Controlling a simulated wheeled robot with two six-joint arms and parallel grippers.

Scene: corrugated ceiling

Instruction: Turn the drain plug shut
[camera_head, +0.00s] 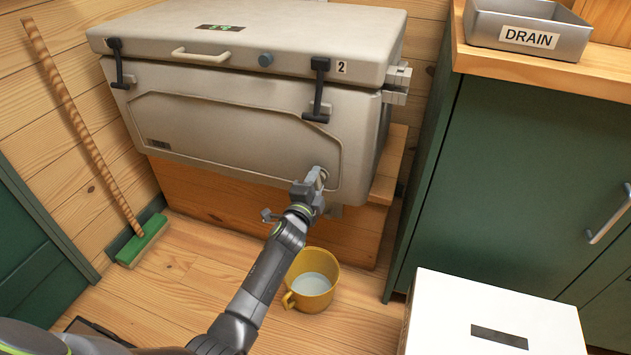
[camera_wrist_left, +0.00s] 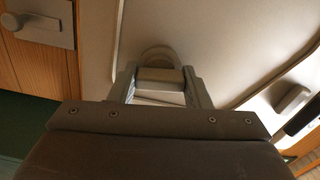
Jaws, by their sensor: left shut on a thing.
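The drain plug (camera_wrist_left: 158,55) is a grey round knob with a raised grip on the front wall of a large beige cooler (camera_head: 220,95). In the head view the plug is mostly hidden behind my left gripper (camera_head: 317,178), low on the cooler's right side. In the left wrist view my left gripper (camera_wrist_left: 162,82) has a finger on each side of the plug's grip and is shut on it. My right gripper is not in view.
A yellow mug (camera_head: 310,290) with clear liquid stands on the floor below the cooler's right part. A broom (camera_head: 140,240) leans at the left. A tray labelled DRAIN (camera_head: 527,35) sits on the counter above a green cabinet (camera_head: 490,170). A white box (camera_head: 490,310) stands front right.

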